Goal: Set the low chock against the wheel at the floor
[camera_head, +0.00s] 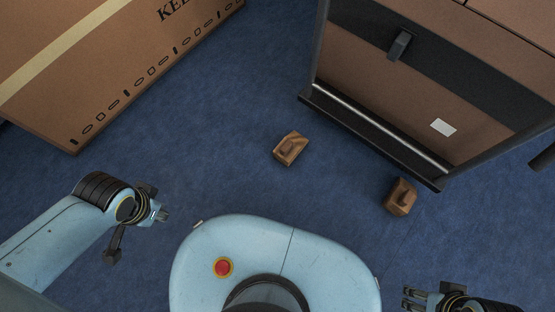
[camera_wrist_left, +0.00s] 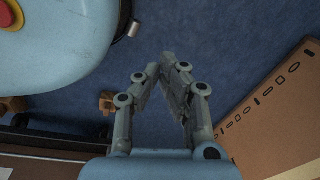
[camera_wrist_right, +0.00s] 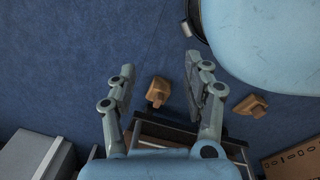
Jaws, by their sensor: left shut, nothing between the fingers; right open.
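Two small brown wooden chocks lie on the blue floor in front of the dark-framed cart. One chock (camera_head: 291,148) is left of the cart's near edge; the other chock (camera_head: 400,197) is close to its right end. I cannot tell which is the low one. No wheel is clearly seen. My left gripper (camera_head: 163,215) is shut and empty, left of my base and away from both chocks; its fingertips meet in the left wrist view (camera_wrist_left: 168,64). My right gripper (camera_head: 407,298) is open and empty. In the right wrist view, the right-hand chock (camera_wrist_right: 158,91) shows beyond its open fingers.
The cart (camera_head: 375,128) with brown panels and a metal strip stands at the upper right. A large cardboard box (camera_head: 110,75) stands at the upper left. A grey box (camera_wrist_right: 35,157) shows in the right wrist view. Blue floor lies free between box and chocks.

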